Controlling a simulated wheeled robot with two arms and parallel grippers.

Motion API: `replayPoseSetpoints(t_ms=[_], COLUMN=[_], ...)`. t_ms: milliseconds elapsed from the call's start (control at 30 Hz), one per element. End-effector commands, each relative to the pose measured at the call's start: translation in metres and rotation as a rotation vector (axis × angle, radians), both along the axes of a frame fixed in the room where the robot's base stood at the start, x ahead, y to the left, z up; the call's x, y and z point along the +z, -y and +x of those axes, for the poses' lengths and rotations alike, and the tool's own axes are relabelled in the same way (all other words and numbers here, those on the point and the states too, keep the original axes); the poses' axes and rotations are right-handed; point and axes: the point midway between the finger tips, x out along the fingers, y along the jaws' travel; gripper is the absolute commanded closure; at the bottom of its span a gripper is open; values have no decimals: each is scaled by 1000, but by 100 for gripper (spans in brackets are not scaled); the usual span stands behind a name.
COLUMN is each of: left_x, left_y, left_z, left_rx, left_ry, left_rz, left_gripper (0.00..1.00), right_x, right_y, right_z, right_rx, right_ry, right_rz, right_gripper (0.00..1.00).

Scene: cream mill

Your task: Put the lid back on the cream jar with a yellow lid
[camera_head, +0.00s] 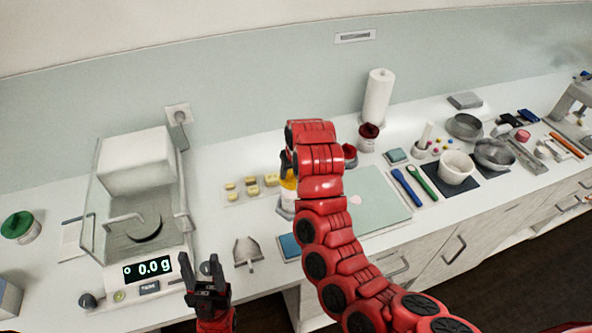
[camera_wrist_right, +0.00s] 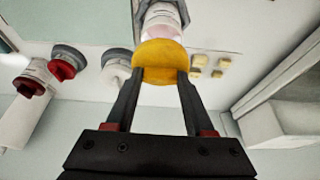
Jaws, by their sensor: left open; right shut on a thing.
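The yellow lid (camera_wrist_right: 160,62) is between the fingertips of my right gripper (camera_wrist_right: 158,78), which is shut on it. A pale jar (camera_wrist_right: 163,22) shows just beyond the lid in the right wrist view. In the head view the yellow lid (camera_head: 289,182) shows just left of my right arm, close above the white jar (camera_head: 286,208), which my arm partly hides. I cannot tell whether lid and jar touch. My left gripper (camera_head: 201,266) is open and empty, in front of the scale at the counter's front.
A balance (camera_head: 149,268) reading 0.0 g stands at the left, with a green-lidded jar (camera_head: 19,225) beyond it. Small yellow pieces (camera_head: 251,190) lie left of the jar. A red-topped jar (camera_head: 368,136) stands behind right.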

Motion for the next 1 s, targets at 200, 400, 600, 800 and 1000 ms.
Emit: replayPoseSetpoints(t_ms=[200,400,600,800,1000], left_x=[0,0,-8,-12,-11], left_y=[0,0,0,0,0], left_z=[0,0,0,0,0], left_rx=[0,0,0,0,0], left_ry=[0,0,-1,0,0], left_rz=[0,0,0,0,0], left_gripper=[50,50,50,50,50], right_x=[-4,-17,-37,-45,-45], right_y=[0,0,0,0,0], right_z=[0,0,-1,0,0], right_rx=[1,1,1,1,1], right_ry=[-1,1,0,-1,0], right_rz=[-1,-2,-2,-1,0], right_gripper=[98,98,98,98,98])
